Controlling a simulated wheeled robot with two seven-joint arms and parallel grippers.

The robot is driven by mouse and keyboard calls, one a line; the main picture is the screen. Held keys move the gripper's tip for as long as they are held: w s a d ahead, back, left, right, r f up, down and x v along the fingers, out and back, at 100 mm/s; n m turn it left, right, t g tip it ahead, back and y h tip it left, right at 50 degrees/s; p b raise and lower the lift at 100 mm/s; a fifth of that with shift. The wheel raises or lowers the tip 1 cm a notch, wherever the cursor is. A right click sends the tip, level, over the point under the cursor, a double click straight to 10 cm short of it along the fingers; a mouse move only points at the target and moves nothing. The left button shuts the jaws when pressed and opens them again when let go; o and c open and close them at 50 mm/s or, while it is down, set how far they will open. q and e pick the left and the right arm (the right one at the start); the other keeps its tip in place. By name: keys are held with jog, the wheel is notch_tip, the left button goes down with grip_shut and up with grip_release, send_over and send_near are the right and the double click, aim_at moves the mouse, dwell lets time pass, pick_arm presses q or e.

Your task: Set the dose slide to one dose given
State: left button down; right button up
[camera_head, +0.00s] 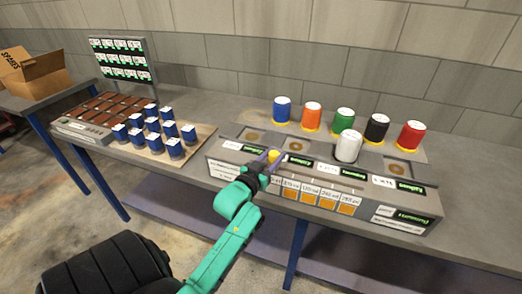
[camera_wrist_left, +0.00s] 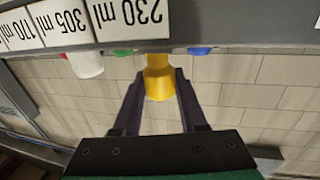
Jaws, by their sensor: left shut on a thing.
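A yellow knob (camera_head: 273,155), which looks like the handle of the dose slide, stands on the front of the long grey console (camera_head: 225,152), toward its left part. In the left wrist view the yellow knob (camera_wrist_left: 158,64) hangs below the console edge, between my two dark fingers. My left gripper (camera_head: 270,158) is shut on the knob; in the wrist view my left gripper (camera_wrist_left: 158,88) has one finger on each side of it. My right gripper is not in view.
Orange squares (camera_head: 309,196) under millilitre labels line the console front. Blue (camera_head: 282,110), orange (camera_head: 313,116), green, black and red (camera_head: 411,136) canisters stand behind; a white one (camera_head: 348,146) stands nearer. Blue boxes (camera_head: 153,125) and a cardboard box (camera_head: 35,77) are at left.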

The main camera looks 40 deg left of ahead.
pick_arm(q)
jog(key=shift+w+d, duration=0.2)
jog(key=shift+d, duration=0.4)
jog(key=shift+a, duration=0.1)
jog(key=shift+f, duration=0.1)
jog(key=shift+c, duration=2.3)
grip_release()
jog(key=s+d+b, duration=0.1)
jog(key=s+b, duration=0.2)
jog(key=s, duration=1.1)
jog(key=shift+s+d+b, duration=0.2)
jog(key=shift+d+b, duration=0.1)
